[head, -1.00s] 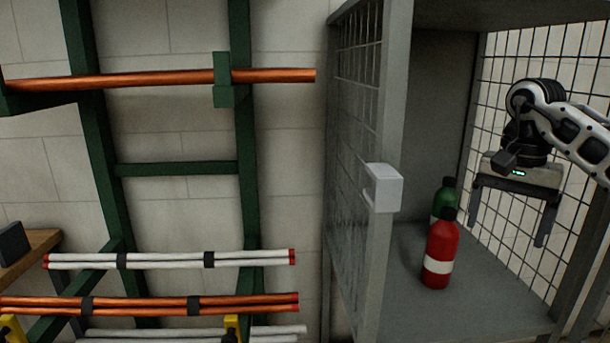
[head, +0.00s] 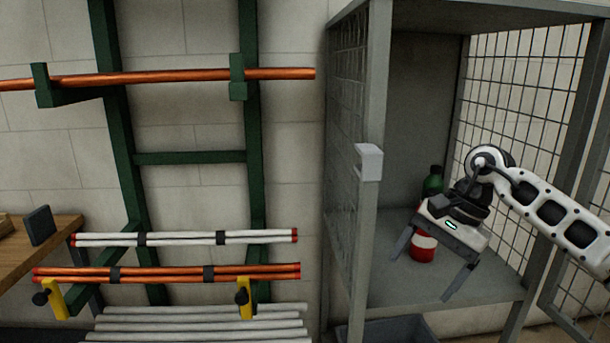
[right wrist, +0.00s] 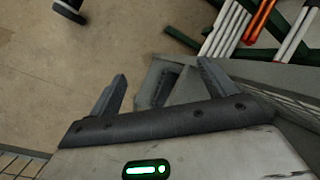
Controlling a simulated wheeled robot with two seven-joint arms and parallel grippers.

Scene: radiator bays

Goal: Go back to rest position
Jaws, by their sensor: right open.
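My right gripper (head: 422,278) is open and empty, with its fingers pointing down. In the head view it appears in front of the open grey cabinet (head: 410,292), overlapping a red bottle (head: 424,250) and hiding much of it. A green bottle (head: 432,182) stands behind the red one on the cabinet floor. In the right wrist view both fingers of the right gripper (right wrist: 162,72) are spread, with nothing between them. My left gripper is in neither current view.
A green rack (head: 190,157) at left holds a copper pipe (head: 170,77) and bundles of white (head: 185,238) and copper pipes (head: 165,273). A wooden bench (head: 35,262) stands far left. A grey bin (head: 400,332) sits below the cabinet. Bare floor (right wrist: 60,80) shows in the wrist view.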

